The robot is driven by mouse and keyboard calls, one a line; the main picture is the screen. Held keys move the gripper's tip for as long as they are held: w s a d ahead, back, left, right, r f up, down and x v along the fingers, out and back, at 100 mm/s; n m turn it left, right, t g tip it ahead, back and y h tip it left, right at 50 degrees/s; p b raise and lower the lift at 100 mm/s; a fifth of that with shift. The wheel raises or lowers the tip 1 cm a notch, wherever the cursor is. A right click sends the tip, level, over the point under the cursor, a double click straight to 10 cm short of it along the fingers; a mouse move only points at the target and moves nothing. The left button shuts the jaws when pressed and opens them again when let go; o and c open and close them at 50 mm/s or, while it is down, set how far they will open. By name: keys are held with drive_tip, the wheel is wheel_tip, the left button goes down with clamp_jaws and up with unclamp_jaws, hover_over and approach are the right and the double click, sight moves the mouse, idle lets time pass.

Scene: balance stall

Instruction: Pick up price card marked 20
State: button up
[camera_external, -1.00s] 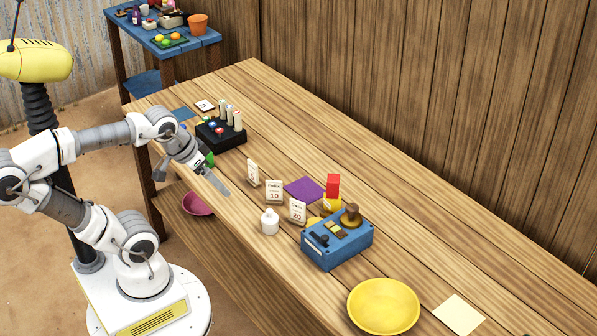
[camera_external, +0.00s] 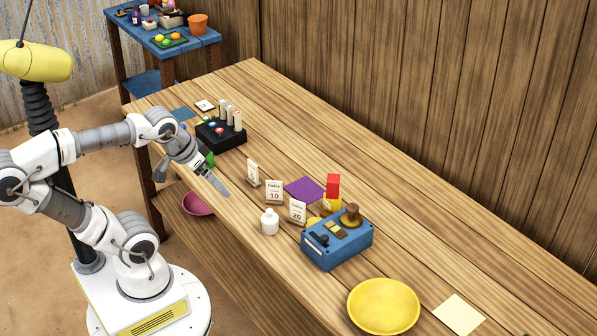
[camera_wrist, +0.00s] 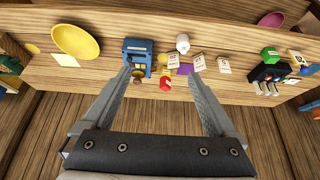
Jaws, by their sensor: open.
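The price card marked 20 (camera_external: 298,212) stands upright on the wooden table, between a white bottle (camera_external: 270,222) and a blue box (camera_external: 337,243). In the wrist view this card (camera_wrist: 173,60) shows beside the blue box. The card marked 10 (camera_external: 274,192) stands to its left, and another card (camera_external: 253,173), its number too small to read, stands farther left. My gripper (camera_external: 221,186) is open and empty near the table's front edge, left of the cards and apart from them. In the wrist view my gripper's fingers (camera_wrist: 158,76) are spread wide.
A yellow plate (camera_external: 383,306) is at the right. A black block with several pegs (camera_external: 222,136) stands at the far left. The table behind the mat is clear, up to the plank wall.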

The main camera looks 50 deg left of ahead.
drive_tip(key=c, duration=0.7)
